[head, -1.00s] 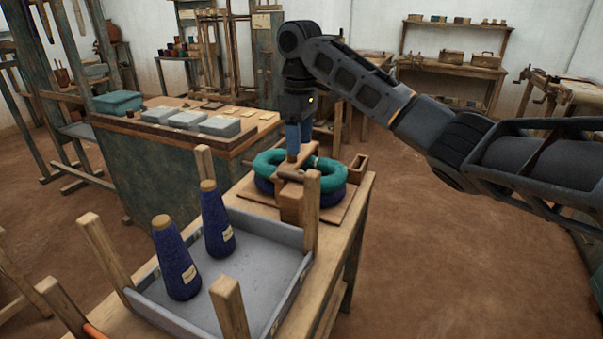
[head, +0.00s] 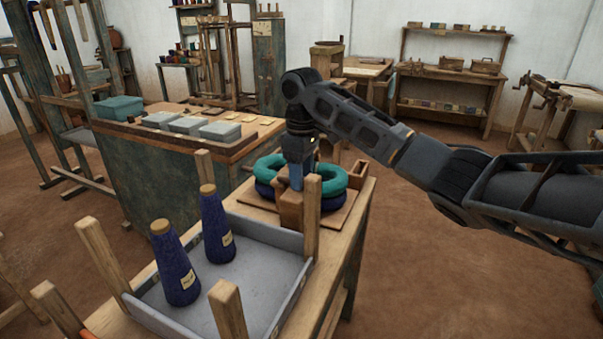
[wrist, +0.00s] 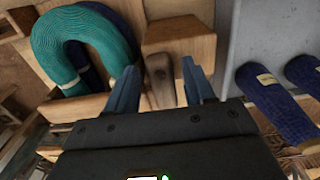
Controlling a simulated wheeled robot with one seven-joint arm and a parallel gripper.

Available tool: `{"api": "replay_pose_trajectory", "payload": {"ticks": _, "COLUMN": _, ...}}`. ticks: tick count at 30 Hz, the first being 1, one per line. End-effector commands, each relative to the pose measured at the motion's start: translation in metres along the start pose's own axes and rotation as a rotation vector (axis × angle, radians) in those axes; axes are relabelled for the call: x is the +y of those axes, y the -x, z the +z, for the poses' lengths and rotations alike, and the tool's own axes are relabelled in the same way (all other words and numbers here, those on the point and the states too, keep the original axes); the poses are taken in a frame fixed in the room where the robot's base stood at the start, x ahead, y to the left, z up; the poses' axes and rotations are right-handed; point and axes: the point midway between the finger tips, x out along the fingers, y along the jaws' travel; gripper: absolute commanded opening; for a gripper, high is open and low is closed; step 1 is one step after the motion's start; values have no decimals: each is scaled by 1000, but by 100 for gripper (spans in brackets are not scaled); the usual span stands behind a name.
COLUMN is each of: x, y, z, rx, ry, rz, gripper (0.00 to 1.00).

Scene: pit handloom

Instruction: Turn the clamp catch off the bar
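My gripper (head: 296,184) is low over the wooden clamp at the near side of the yarn rings. In the wrist view its two blue fingers (wrist: 161,88) are apart, one on each side of a narrow dark-wood piece that looks like the clamp catch (wrist: 160,79). Gaps show between the catch and both fingers. A wooden block (wrist: 182,40) is just beyond the catch. A light wooden strip, seemingly the bar (wrist: 72,107), runs left across the yarn ring. My fingers and wrist hide where catch and bar meet. In the head view the arm hides the catch.
Teal yarn rings (head: 331,174) lie over dark blue ones on a board. A grey tray (head: 262,285) with upright corner posts holds two blue yarn cones (head: 175,264). A post (head: 312,217) stands close to my gripper. Open floor lies right of the table.

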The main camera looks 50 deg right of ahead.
Motion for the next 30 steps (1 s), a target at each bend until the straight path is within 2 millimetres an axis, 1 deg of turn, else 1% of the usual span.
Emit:
{"api": "replay_pose_trajectory", "payload": {"ticks": 1, "x": 0, "y": 0, "z": 0, "rx": 0, "ry": 0, "rz": 0, "gripper": 48}}
{"api": "replay_pose_trajectory", "payload": {"ticks": 2, "x": 0, "y": 0, "z": 0, "rx": 0, "ry": 0, "rz": 0, "gripper": 45}}
{"api": "replay_pose_trajectory", "payload": {"ticks": 15, "x": 0, "y": 0, "z": 0, "rx": 0, "ry": 0, "rz": 0, "gripper": 3}}
{"api": "replay_pose_trajectory", "payload": {"ticks": 16, "x": 0, "y": 0, "z": 0, "rx": 0, "ry": 0, "rz": 0, "gripper": 1}}
{"api": "replay_pose_trajectory", "payload": {"ticks": 23, "x": 0, "y": 1, "z": 0, "rx": 0, "ry": 22, "rz": 0, "gripper": 1}}
{"api": "replay_pose_trajectory", "payload": {"ticks": 30, "x": -1, "y": 2, "z": 0, "rx": 0, "ry": 132, "rz": -2, "gripper": 1}}
